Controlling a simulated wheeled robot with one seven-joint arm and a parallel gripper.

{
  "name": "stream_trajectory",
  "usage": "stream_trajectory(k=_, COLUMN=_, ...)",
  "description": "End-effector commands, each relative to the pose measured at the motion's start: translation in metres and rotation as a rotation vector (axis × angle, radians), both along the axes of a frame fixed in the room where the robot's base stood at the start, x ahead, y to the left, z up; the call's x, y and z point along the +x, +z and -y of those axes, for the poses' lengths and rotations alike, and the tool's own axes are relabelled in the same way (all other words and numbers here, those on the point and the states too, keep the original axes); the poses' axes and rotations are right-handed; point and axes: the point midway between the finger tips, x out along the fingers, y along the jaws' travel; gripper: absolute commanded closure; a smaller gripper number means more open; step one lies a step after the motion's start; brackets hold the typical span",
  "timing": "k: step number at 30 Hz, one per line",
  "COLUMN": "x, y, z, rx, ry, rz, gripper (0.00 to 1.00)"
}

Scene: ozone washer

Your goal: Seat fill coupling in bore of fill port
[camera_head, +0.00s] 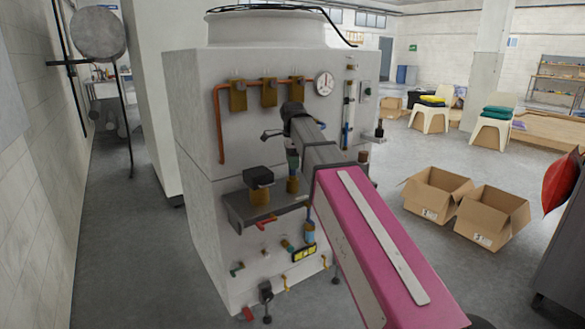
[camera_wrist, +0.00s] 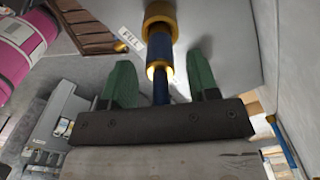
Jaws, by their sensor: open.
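The fill coupling (camera_wrist: 160,48) is a blue body with a brass collar and a thinner blue stem. It stands end-on to the brass fill port (camera_wrist: 160,14), beside a white FILL label. The two seem to meet, but I cannot tell how deep it sits in the bore, which is hidden. My gripper (camera_wrist: 159,60) has its green fingers apart, one on each side of the coupling, with gaps to both sides.
The grey washer cabinet (camera_head: 205,110) carries copper pipes, brass valves and a gauge (camera_head: 324,83). A brass fitting with a black top (camera_head: 259,180) stands left on the grey shelf (camera_head: 232,212). Open cardboard boxes (camera_head: 432,196) stand on the floor at right.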

Motion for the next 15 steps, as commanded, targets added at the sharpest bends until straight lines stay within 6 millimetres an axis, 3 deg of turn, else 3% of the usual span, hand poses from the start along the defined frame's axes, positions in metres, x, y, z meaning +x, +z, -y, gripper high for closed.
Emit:
stream_trajectory(k=6, x=0.002, y=0.042, z=0.000, rx=0.000, ry=0.000, rz=0.003, gripper=0.45)
stream_trajectory(k=15, x=0.001, y=0.083, z=0.000, rx=0.000, ry=0.000, rz=0.001, gripper=0.45)
